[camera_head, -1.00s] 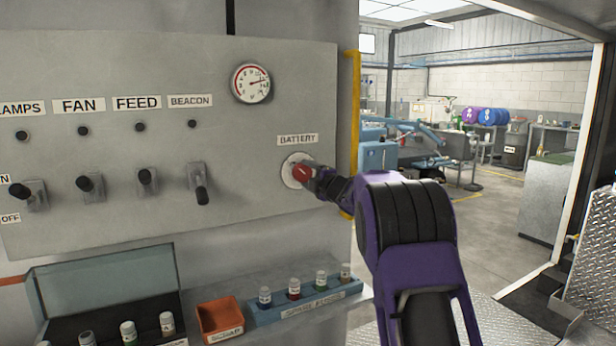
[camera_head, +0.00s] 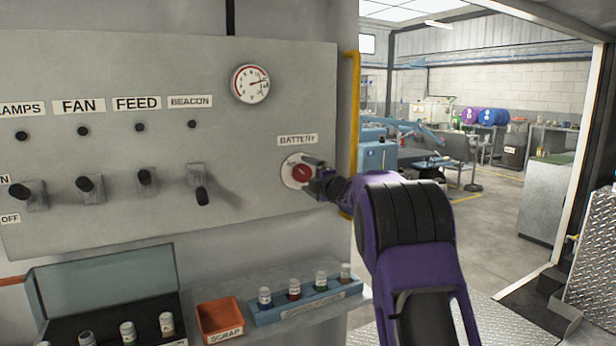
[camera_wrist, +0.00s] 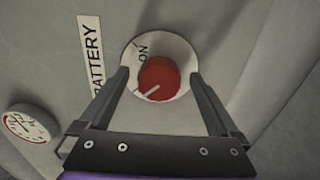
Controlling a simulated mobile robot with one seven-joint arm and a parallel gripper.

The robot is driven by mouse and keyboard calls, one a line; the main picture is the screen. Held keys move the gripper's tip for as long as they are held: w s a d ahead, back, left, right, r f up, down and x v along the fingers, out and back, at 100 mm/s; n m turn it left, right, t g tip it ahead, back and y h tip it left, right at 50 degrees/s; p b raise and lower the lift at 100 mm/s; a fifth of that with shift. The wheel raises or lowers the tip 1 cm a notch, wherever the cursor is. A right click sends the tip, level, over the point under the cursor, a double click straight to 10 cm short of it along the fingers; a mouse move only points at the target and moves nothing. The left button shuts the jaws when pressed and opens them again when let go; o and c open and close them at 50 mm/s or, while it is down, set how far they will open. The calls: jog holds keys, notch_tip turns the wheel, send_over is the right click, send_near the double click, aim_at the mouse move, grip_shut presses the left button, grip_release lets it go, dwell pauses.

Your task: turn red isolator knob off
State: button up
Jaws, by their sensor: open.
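The red isolator knob (camera_head: 303,174) sits on a round white plate (camera_head: 289,168) under the BATTERY label (camera_head: 297,140) at the panel's right side. In the wrist view the knob (camera_wrist: 159,79) has a pale pointer line toward the picture's lower left, away from the ON mark (camera_wrist: 143,54) on the plate. Any OFF mark is not visible there. My gripper (camera_head: 314,172) is at the knob's right in the head view. In the wrist view my gripper (camera_wrist: 158,80) is open, with its fingers on either side of the knob and gaps showing between them and it.
The grey panel (camera_head: 130,190) carries several black switches and a gauge (camera_head: 251,84). Below stand an orange scrap bin (camera_head: 220,318), a blue rack (camera_head: 310,303) of small bottles and an open grey case (camera_head: 105,280). A yellow pipe (camera_head: 353,120) runs beside the panel's right edge.

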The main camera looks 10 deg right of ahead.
jog(key=v, duration=1.7)
jog(key=shift+s, duration=0.2)
jog(key=shift+w+r, duration=0.1)
